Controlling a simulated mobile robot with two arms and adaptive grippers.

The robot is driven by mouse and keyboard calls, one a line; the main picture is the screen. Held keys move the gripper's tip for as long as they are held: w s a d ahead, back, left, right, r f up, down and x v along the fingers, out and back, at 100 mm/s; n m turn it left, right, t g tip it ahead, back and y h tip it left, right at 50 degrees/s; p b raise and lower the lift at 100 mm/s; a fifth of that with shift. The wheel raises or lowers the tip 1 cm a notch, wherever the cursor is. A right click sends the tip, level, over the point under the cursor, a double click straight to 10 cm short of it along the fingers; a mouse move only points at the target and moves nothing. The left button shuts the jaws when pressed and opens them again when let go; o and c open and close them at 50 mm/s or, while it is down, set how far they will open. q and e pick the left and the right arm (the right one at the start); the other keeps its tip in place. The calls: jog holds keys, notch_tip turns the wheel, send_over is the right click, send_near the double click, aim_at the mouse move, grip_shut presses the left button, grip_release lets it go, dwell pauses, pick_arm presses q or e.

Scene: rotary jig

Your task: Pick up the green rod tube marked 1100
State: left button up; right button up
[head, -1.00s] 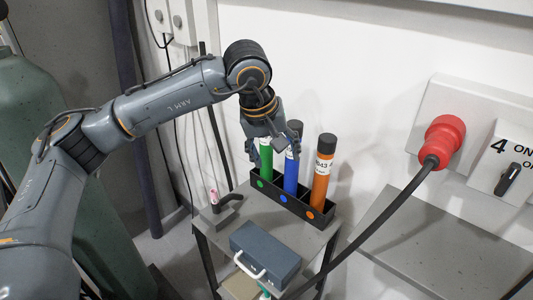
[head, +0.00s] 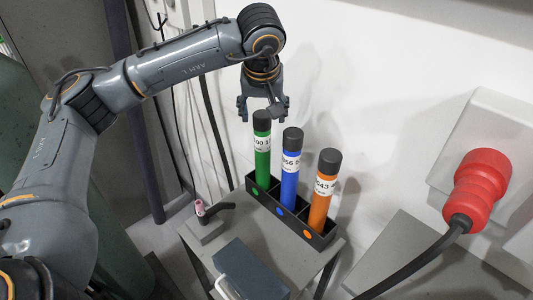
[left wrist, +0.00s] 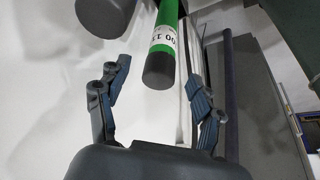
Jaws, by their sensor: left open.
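The green rod tube (head: 262,160) has a black cap and a white label, partly readable as "00 1". It stands upright in the left compartment of a black rack (head: 290,217). My left gripper (head: 260,112) is open above and around the level of its cap, pointing down, with nothing held. In the left wrist view the green tube (left wrist: 168,32) shows cap-first between and beyond the two open fingers (left wrist: 158,95). The tube's lower end is hidden in the rack. My right gripper is not in view.
A blue tube (head: 290,170) and an orange tube (head: 321,195) stand in the rack's other compartments. The rack is on a small grey table (head: 205,250) by the white wall. A blue-grey box (head: 250,270) and a red plug (head: 478,185) with a black cable are nearby.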

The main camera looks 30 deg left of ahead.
aim_at(263, 125)
pick_arm(q)
jog(key=x, duration=0.2)
jog(key=p+x, duration=0.1)
jog(key=x, duration=0.2)
jog(key=shift+s+a+f, duration=0.1)
jog(key=shift+s+f, duration=0.1)
jog(key=shift+w+f, duration=0.2)
jog(key=shift+f, duration=0.05)
jog(key=p+x, duration=0.2)
jog(key=p, duration=0.1)
jog(key=shift+a+f, duration=0.15)
jog(key=shift+f, duration=0.1)
jog(key=shift+p+x, duration=0.4)
jog(key=shift+x, duration=0.7)
jog(key=shift+f, duration=0.2)
jog(key=shift+w, duration=0.1)
grip_shut()
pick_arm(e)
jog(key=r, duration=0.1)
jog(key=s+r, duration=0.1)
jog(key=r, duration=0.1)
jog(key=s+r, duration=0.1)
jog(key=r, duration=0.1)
